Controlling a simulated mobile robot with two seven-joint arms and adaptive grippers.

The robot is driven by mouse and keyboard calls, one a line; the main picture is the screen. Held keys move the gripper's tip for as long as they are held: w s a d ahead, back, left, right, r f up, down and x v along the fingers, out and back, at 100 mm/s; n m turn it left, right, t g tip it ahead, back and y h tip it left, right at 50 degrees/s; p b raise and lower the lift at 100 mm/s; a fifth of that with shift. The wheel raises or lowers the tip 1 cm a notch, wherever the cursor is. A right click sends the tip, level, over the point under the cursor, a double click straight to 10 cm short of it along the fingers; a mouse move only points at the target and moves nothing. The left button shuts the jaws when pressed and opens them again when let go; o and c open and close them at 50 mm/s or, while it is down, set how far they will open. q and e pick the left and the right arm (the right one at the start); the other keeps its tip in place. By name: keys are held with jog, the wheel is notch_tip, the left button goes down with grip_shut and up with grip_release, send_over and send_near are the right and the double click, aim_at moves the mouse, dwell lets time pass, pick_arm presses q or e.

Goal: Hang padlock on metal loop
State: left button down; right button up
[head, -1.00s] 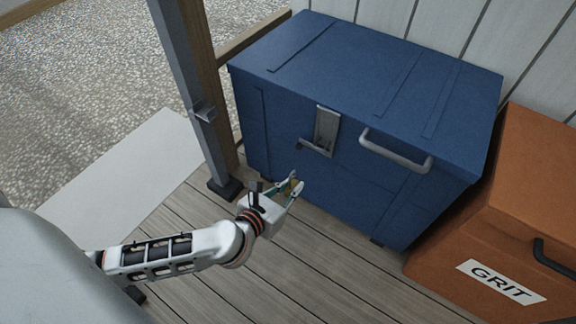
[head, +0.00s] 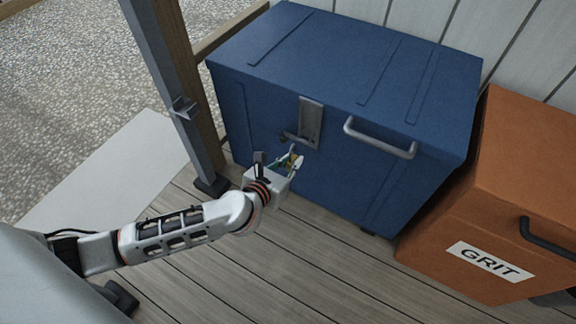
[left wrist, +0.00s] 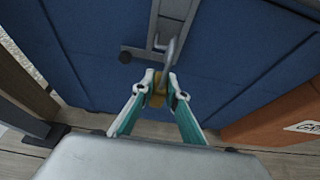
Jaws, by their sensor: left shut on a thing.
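My left gripper (head: 293,158) is shut on a brass padlock, in front of the blue chest and just below its hasp. In the left wrist view the padlock (left wrist: 158,92) sits between the fingertips (left wrist: 159,88), with its grey shackle (left wrist: 172,52) pointing up toward the hasp. The hasp (head: 310,118) is a grey metal strap on the chest front, with a crosswise metal piece at its lower end, also in the left wrist view (left wrist: 140,53). The metal loop itself is too small to make out clearly. The shackle overlaps the hasp in view; I cannot tell whether they touch. My right gripper is out of view.
The blue chest (head: 400,85) has a grey handle (head: 380,138) right of the hasp. An orange grit bin (head: 500,210) stands at the right. A grey post (head: 165,90) rises left of the chest. Plank floor (head: 310,255) lies open in front.

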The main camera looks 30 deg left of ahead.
pick_arm(q)
jog(key=shift+w+d+b, duration=0.1)
jog(key=shift+w+b, duration=0.2)
jog(key=shift+w, duration=1.6)
jog(key=shift+w+f+b, duration=1.05)
jog(key=shift+w+f, duration=0.15)
jog(key=shift+f, duration=0.3)
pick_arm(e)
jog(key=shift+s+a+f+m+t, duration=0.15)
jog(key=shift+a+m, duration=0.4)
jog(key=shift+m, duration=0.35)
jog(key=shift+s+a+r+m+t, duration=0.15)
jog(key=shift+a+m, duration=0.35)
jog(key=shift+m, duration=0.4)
pick_arm(q)
jog(key=c, duration=1.9)
grip_release()
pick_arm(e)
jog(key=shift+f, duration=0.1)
